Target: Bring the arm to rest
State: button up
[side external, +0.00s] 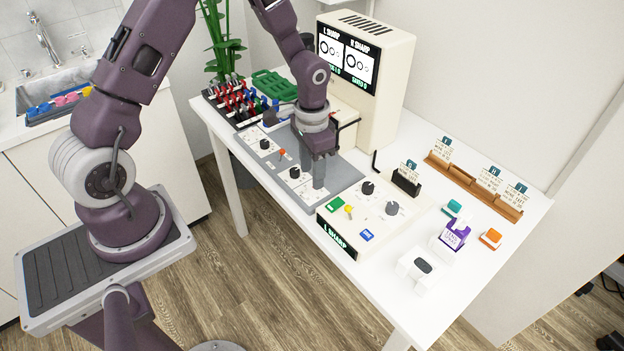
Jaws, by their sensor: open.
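My gripper (317,184) points down over the grey panel (344,188) on the white table. Its fingers are near the front right part of the panel, close to a white plate with controls. It appears empty. I cannot tell whether the fingertips touch the panel. My arm reaches in from the left and bends down over the table.
A cream machine (372,95) with a two-part screen stands behind my gripper. A control box (372,215) with knobs is to the right. A wooden rack (470,187) holds cards. A red-and-blue tool rack (238,100) and a green tray (275,85) are behind left.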

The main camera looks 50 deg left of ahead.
jog(key=shift+r, duration=1.7)
jog(key=shift+r, duration=0.1)
jog(key=s+d+r+t, duration=0.1)
jog(key=s+r, duration=0.1)
jog(key=r, duration=0.4)
jog(key=s+r+n+t+y, duration=0.1)
jog(key=s+r, duration=0.2)
jog(key=r, duration=0.2)
jog(key=s+d+r+t, duration=0.1)
jog(key=s+r, duration=0.1)
jog(key=r, duration=0.4)
jog(key=s+d+r+t, duration=0.1)
jog(key=s+r, duration=0.2)
jog(key=s, duration=0.4)
jog(key=s+d+r+n+t+h, duration=0.1)
jog(key=s+d+r, duration=0.1)
jog(key=s, duration=0.5)
jog(key=shift+s+r+t, duration=0.3)
jog(key=shift+s+r, duration=0.05)
jog(key=shift+r, duration=0.2)
